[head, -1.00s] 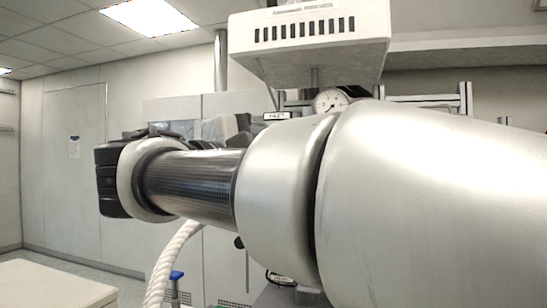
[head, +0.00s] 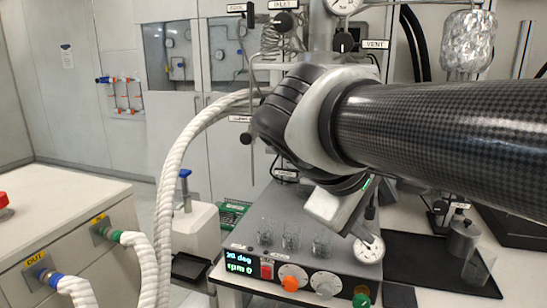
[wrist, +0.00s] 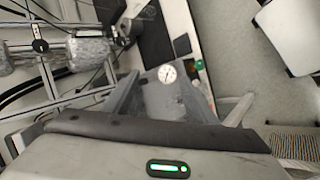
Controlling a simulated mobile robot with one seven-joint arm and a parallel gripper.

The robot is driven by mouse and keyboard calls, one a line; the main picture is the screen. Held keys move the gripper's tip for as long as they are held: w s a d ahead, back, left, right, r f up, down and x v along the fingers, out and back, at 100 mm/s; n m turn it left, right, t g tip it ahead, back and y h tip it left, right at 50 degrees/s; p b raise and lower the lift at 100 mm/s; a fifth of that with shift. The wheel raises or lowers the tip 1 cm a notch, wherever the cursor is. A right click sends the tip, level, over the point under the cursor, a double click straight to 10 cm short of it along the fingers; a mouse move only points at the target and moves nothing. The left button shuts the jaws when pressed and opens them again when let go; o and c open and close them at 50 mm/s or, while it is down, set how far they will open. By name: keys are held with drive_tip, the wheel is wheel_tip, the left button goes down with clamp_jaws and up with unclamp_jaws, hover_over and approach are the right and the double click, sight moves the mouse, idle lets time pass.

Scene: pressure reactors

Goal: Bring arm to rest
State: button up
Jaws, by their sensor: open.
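My arm reaches in from the right in the head view, with a dark patterned forearm and a black and white wrist. My gripper (wrist: 180,104) hangs below the wrist; its two grey fingers stand wide apart in the wrist view, with nothing between them. In the head view the white hand (head: 335,206) is over the right part of the grey stirrer plate (head: 235,246), and the fingertips are hard to make out. A round gauge (head: 369,250) shows close by the hand; it also shows beyond the fingers in the wrist view (wrist: 167,74).
Several glass vials (head: 291,236) stand on the stirrer plate. A thick white hose (head: 180,170) curves up on the left. A foil-wrapped vessel (head: 470,42) hangs at the upper right. A black mat (head: 425,258) and metal cup (head: 463,238) are at the right. A cooler (head: 70,215) stands left.

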drive_tip(key=s+a+f+m+y, duration=0.1)
drive_tip(key=s+f+m+y, duration=0.7)
drive_tip(key=f, duration=0.5)
wheel_tip(320, 180, up, 16)
drive_tip(key=h+p, duration=0.1)
drive_tip(key=p, duration=1.4)
drive_tip(key=shift+s+g, duration=0.3)
drive_tip(key=shift+s, duration=0.05)
